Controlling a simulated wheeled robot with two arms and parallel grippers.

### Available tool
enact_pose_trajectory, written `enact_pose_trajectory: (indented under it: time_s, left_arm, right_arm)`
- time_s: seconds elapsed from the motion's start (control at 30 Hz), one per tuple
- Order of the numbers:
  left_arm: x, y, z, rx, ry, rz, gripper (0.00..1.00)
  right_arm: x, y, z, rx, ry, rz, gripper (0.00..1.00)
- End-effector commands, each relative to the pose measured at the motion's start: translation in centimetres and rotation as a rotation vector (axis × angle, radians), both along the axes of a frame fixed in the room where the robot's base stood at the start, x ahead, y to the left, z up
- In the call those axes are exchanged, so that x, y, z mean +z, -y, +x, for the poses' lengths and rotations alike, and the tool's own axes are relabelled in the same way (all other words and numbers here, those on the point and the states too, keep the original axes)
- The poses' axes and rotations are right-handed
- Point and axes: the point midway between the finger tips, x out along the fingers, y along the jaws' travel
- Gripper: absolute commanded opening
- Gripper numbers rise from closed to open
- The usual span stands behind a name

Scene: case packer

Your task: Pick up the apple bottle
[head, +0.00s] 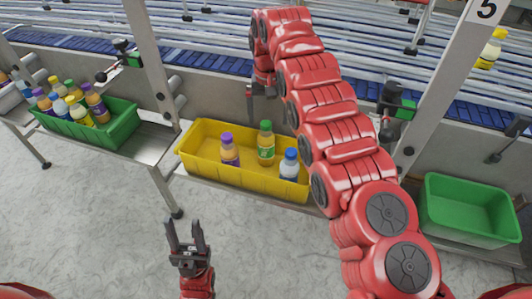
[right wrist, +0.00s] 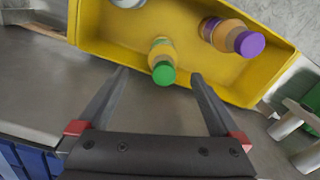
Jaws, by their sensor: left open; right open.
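The apple bottle (head: 266,148), with a green cap and green label, stands in the yellow crate (head: 195,157). In the right wrist view the apple bottle (right wrist: 162,50) has its green cap between the tips of my open right gripper (right wrist: 160,76), whose fingers do not grip it. In the head view my right gripper (head: 263,104) hangs at the crate's far side, partly hidden by my arm. My left gripper (head: 187,238) is open and empty, low in front of the crate, over the floor.
A purple-capped bottle (head: 230,152) and a blue-capped white bottle (head: 289,165) share the yellow crate. A green crate (head: 122,132) of several bottles stands left. A green crate (head: 465,208) at right looks empty. A roller conveyor (head: 205,65) runs behind.

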Motion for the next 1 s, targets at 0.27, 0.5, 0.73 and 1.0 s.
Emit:
enact_pose_trajectory:
  time_s: [0.27,0.5,0.73,1.0]
  left_arm:
    - [1.1,0.0,0.0,0.000,0.000,0.000,0.50]
    - [1.5,0.0,0.0,0.000,0.000,0.000,0.50]
    - [3.7,0.0,0.0,0.000,0.000,0.000,0.50]
    - [4.6,0.0,0.0,0.000,0.000,0.000,0.50]
  right_arm:
    - [-3.4,-0.1,0.0,0.000,-0.002,0.002,1.00]
    - [-5.1,-0.1,0.0,0.000,0.001,0.002,1.00]
    - [-7.0,-0.5,-0.1,0.001,-0.006,-0.001,1.00]
    - [-10.5,-0.6,0.0,0.001,-0.002,0.001,1.00]
